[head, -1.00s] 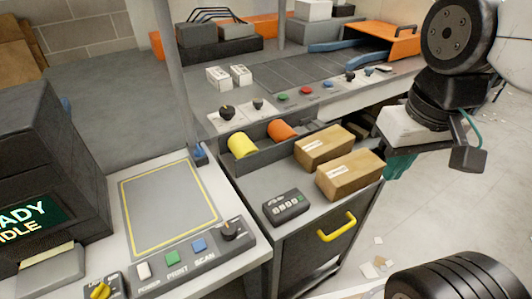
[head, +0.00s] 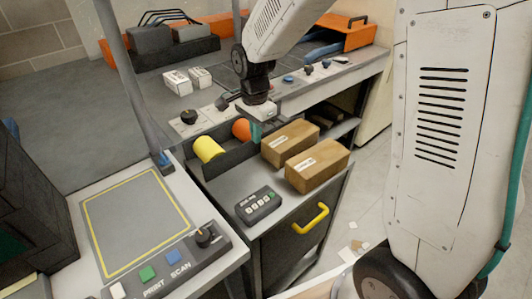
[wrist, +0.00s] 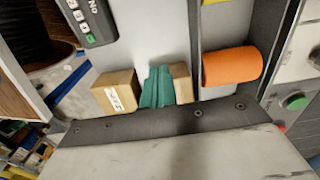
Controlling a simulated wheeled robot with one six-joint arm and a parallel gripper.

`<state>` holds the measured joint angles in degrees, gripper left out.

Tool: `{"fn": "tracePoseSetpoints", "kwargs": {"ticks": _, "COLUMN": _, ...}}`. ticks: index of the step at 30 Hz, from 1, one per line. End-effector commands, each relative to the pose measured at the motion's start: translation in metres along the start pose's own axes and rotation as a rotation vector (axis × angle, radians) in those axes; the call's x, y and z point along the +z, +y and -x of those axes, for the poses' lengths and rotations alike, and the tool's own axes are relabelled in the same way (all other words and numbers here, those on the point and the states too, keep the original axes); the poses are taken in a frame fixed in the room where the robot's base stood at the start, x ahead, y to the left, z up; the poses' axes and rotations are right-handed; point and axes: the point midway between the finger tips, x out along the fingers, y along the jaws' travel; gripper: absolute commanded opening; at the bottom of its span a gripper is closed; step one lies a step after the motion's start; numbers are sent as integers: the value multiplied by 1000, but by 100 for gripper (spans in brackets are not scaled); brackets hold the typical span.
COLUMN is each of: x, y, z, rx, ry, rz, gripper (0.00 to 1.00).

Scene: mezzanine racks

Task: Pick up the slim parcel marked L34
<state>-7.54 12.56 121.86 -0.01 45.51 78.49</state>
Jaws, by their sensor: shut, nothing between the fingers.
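Two brown cardboard parcels with white labels lie side by side on a grey cart top: the far parcel (head: 292,146) and the near parcel (head: 322,169). The label print is too small to read, so I cannot tell which is L34. My gripper (head: 255,133) is at the left end of the far parcel in the head view, beside the orange roll (head: 241,129). In the wrist view its teal fingers (wrist: 158,88) are shut and empty. They partly hide the far parcel (wrist: 182,84), and the labelled near parcel (wrist: 112,88) shows to their left.
A grey bin wall holds the orange roll and a yellow roll (head: 208,148) beside the parcels. A dark keypad (head: 258,206) lies in front, above a yellow handle (head: 311,219). A grey post (head: 135,90) stands left. A control shelf with knobs (head: 300,84) lies behind.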

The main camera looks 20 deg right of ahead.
Motion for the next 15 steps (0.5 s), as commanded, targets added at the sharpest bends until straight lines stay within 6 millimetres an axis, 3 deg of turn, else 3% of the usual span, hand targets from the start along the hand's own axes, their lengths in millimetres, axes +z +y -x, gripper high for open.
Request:
{"fn": "tracePoseSetpoints", "kwargs": {"ticks": 8, "x": 0, "y": -3, "z": -33, "rx": 5, "ry": -1, "rz": -20, "gripper": 0}}
{"fn": "tracePoseSetpoints", "kwargs": {"ticks": 15, "x": 0, "y": -2, "z": -85, "rx": 6, "ry": -1, "rz": -20, "gripper": 0}}
